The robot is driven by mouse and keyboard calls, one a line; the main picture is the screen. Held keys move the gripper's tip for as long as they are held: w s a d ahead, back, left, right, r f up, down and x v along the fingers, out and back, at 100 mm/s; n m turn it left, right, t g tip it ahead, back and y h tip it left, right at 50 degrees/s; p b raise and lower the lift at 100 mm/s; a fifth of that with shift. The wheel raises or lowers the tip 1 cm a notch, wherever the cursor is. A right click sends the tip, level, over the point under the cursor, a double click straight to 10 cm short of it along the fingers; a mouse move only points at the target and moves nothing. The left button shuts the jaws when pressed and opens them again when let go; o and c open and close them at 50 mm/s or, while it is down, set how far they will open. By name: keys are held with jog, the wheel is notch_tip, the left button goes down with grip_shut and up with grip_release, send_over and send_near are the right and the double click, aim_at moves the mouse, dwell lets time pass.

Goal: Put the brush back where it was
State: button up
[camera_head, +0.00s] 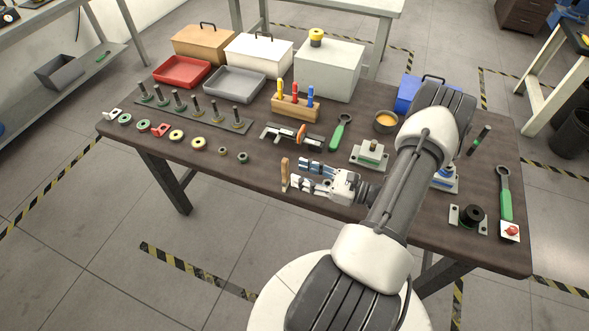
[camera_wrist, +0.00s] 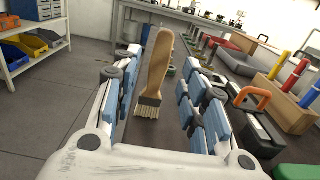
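The brush (camera_head: 285,170) has a wooden handle and pale bristles. It is upright, bristles down, by the table's front edge, just left of my gripper (camera_head: 298,173). In the wrist view the brush (camera_wrist: 158,65) shows between the two spread fingers of my gripper (camera_wrist: 166,62), with gaps on both sides. The fingers are open and do not appear to touch it. I cannot tell whether its bristles rest on the table or whether it is just beyond the fingertips.
The dark table (camera_head: 230,180) holds a clamp-like tool (camera_head: 290,134) behind my gripper, a wooden block with screwdrivers (camera_head: 296,108), and a green-handled wrench (camera_head: 341,132). Several rings lie along the left front edge, before a rack of pegs (camera_head: 230,124). Boxes and trays stand behind.

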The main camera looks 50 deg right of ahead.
jog(key=p+v, duration=0.1)
jog(key=v, duration=0.7)
jog(key=shift+s+d, duration=0.15)
jog(key=shift+s, duration=0.15)
